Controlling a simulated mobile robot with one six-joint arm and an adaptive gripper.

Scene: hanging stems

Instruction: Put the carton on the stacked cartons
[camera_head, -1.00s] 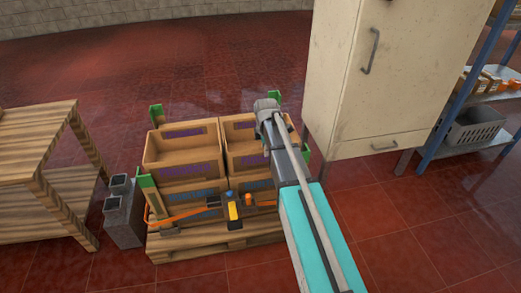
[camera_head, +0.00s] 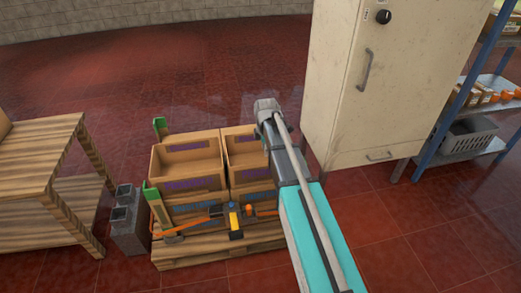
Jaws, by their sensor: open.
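Open-topped brown cartons stand in two side-by-side stacks on a wooden pallet (camera_head: 215,252). The left top carton (camera_head: 187,183) and the right top carton (camera_head: 240,143) have purple print. Lower cartons (camera_head: 190,214) with bluish print sit under them. My arm reaches up from the bottom right and covers the right side of the right stack. Its visible end is beside the right top carton in the picture; my gripper's fingers do not show. I cannot tell any separate loose carton.
Green corner posts (camera_head: 157,203) and an orange strap with a yellow-black tensioner (camera_head: 235,221) are at the stacks. A wooden table (camera_head: 42,170) and grey blocks (camera_head: 127,235) stand left. A cream cabinet (camera_head: 385,100) and a blue shelf rack (camera_head: 447,122) stand right. Red floor is open behind.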

